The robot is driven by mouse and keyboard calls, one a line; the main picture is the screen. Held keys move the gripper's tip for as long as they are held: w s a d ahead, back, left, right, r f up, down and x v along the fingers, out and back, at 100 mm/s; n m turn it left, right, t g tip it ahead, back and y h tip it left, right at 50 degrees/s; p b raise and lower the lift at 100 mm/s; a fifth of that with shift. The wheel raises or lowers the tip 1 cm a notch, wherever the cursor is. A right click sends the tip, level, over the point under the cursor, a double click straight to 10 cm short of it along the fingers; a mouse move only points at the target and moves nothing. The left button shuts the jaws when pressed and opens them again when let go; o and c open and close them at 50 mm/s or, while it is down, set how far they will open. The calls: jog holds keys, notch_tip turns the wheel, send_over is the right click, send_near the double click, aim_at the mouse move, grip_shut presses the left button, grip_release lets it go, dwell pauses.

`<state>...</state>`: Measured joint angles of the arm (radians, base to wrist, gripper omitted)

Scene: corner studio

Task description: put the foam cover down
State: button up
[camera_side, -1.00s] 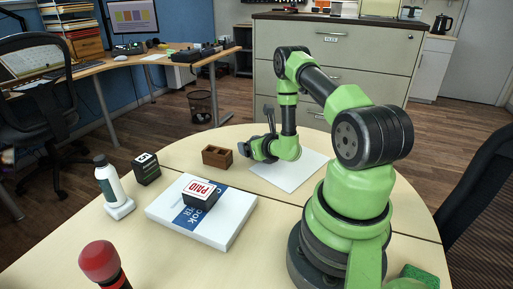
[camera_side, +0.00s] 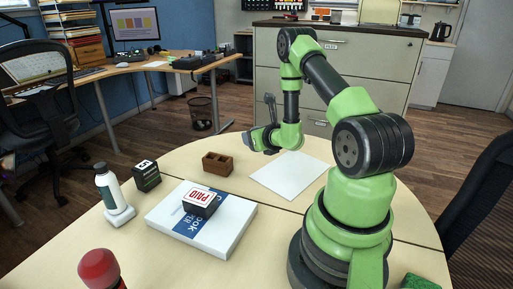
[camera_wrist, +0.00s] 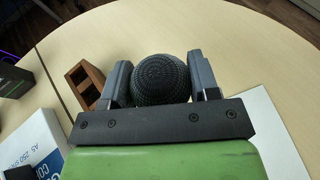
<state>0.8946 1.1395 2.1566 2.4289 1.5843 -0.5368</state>
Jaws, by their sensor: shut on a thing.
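The foam cover (camera_wrist: 160,80) is a dark grey, rounded, textured piece. In the wrist view it sits between the two fingers of my gripper (camera_wrist: 160,78), which is shut on it. In the side view my gripper (camera_side: 250,146) is above the far part of the table, left of the white sheet and beyond the brown box. The foam cover cannot be made out clearly there.
A brown compartment box (camera_side: 217,164) and a white paper sheet (camera_side: 290,175) lie near my gripper. A paper pack (camera_side: 225,232) bears a PAID stamp block (camera_side: 201,203). A black block (camera_side: 146,177), a bottle (camera_side: 108,188) and a red-topped object (camera_side: 98,268) stand left.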

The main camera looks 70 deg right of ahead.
jog(key=shift+r, duration=2.7)
notch_tip(320, 180, up, 11)
jog(key=w+a+n+t+y, duration=0.3)
jog(key=w+a+n+y, duration=0.35)
jog(key=w+a, duration=1.05)
jog(key=w+a+n+g+y, duration=0.3)
jog(key=a+n+y, duration=0.5)
jog(key=a, duration=2.5)
jog(key=shift+m+t+y, duration=0.3)
jog(key=shift+m+y, duration=0.05)
jog(key=shift+m, duration=0.2)
jog(key=f, duration=1.1)
jog(key=w+f, duration=0.1)
jog(key=f, duration=0.4)
jog(key=shift+d+f, duration=0.1)
jog(key=shift+f, duration=2.55)
jog(key=shift+f, duration=0.1)
